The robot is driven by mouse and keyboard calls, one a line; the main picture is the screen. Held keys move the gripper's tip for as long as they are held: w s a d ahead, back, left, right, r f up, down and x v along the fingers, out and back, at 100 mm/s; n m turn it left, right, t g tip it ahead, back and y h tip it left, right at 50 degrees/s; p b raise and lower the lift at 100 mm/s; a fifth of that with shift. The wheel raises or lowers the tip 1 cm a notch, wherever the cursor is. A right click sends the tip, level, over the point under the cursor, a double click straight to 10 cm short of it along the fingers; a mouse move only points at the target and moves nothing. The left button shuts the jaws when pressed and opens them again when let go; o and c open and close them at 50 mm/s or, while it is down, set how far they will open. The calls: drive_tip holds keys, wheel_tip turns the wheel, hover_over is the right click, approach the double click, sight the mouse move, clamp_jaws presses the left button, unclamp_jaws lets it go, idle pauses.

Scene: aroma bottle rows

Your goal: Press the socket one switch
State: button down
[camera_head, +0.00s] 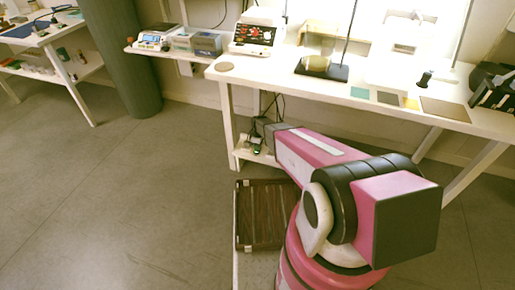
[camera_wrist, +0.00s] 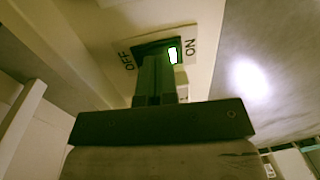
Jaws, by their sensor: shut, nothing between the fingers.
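In the head view, a small green glow shows at the socket (camera_head: 257,149) on the low shelf under the table, beside the end of my pink arm.
A white table (camera_head: 300,80) stands above the socket, with a red-panelled device (camera_head: 254,35) and a dark stand (camera_head: 322,70) on it. Dark cables hang below it. A brown slatted crate (camera_head: 262,238) lies under my arm. The floor at left is clear.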

sight(257, 153)
wheel_tip(257, 153, up, 14)
drive_tip(key=s, duration=0.1)
drive_tip(key=shift+s+a, duration=0.35)
drive_tip(key=shift+s, duration=0.05)
drive_tip(key=shift+s+f, duration=0.1)
drive_tip(key=shift+s, duration=0.05)
idle(0.4)
